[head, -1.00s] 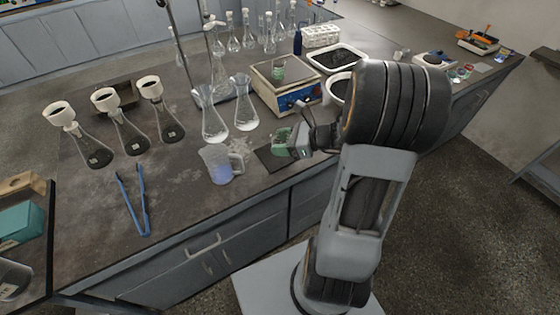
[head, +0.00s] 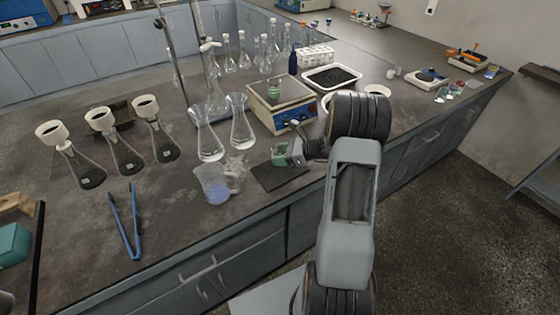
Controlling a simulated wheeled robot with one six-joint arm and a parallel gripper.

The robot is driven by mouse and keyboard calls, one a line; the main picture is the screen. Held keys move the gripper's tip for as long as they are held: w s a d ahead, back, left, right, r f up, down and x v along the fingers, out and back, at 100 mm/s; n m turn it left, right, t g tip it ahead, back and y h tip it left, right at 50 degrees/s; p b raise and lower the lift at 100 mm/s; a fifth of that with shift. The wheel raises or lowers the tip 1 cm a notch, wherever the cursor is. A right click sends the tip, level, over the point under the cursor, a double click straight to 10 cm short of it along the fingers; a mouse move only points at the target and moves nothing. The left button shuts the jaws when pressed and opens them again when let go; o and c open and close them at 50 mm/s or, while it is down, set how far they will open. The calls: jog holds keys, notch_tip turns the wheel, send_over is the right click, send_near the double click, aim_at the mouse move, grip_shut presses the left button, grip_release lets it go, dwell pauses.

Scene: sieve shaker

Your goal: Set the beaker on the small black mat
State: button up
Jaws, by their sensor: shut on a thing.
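A small glass beaker with green contents (head: 279,154) is at the far edge of the small black mat (head: 277,180), near the bench's front edge. My gripper (head: 286,155) comes from the right and is shut on the beaker, partly covering its right side. The beaker looks upright. I cannot tell whether its base touches the mat or hangs a little above it. The front part of the mat is bare.
A plastic jug with blue liquid (head: 217,187) stands just left of the mat. Two clear flasks (head: 241,128) stand behind it. A balance (head: 283,105) bearing another green-filled beaker (head: 274,88) is behind my gripper. Blue tongs (head: 125,222) lie left.

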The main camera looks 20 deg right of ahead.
jog(key=shift+w+d+f, duration=0.1)
jog(key=shift+w+f, duration=0.1)
jog(key=shift+f, duration=0.6)
jog(key=shift+w+d+f, duration=0.1)
jog(key=shift+w+f, duration=0.05)
jog(key=shift+f, duration=0.6)
jog(key=shift+a+f, duration=0.1)
jog(key=shift+f, duration=0.3)
jog(key=shift+f, duration=0.15)
jog(key=o, duration=1)
jog(key=shift+c, duration=0.2)
